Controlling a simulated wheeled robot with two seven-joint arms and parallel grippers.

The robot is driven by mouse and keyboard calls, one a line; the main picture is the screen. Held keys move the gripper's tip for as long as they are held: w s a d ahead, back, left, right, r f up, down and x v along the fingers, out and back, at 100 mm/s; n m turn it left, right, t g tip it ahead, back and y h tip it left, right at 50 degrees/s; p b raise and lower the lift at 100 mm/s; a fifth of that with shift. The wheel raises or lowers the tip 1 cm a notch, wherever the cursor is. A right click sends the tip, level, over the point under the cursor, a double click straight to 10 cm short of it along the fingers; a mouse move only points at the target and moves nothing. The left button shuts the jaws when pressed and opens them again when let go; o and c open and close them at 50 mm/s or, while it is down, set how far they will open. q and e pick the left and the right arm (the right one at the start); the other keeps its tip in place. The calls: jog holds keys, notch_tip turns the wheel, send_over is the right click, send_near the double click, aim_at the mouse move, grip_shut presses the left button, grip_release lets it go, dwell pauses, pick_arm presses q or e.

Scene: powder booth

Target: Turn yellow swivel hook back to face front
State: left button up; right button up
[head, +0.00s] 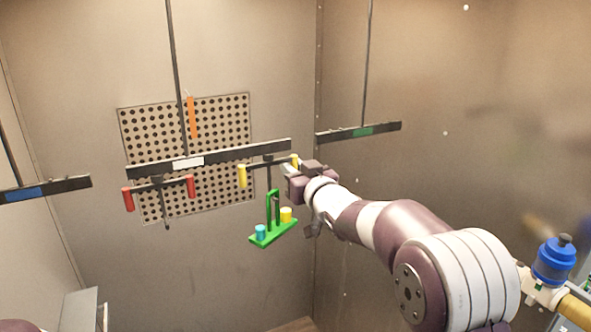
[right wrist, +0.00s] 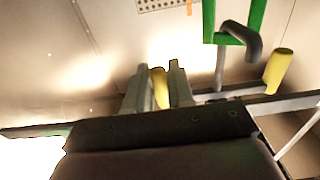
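The yellow swivel hook (head: 261,165) hangs below the middle bar, right of its white label. It is a dark crossbar with a yellow grip at each end and stands roughly along the bar. Its left grip is free and also shows in the right wrist view (right wrist: 278,70). My right gripper (head: 291,171) is at its right grip. In the right wrist view the fingers (right wrist: 160,85) stand either side of this grip, which fills the gap between them. A green bracket (head: 274,232) with a cyan and a yellow cylinder hangs below the hook. My left gripper is out of view.
A red-ended swivel hook (head: 160,186) hangs left on the same middle bar (head: 225,155). Bars with a blue label (head: 45,189) and a green label (head: 358,132) hang to either side. A perforated panel (head: 155,125) with an orange strip is on the wall behind.

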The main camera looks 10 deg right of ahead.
jog(key=o, duration=0.4)
jog(key=shift+c, duration=0.2)
jog(key=b+v, duration=0.2)
jog(key=v, duration=0.7)
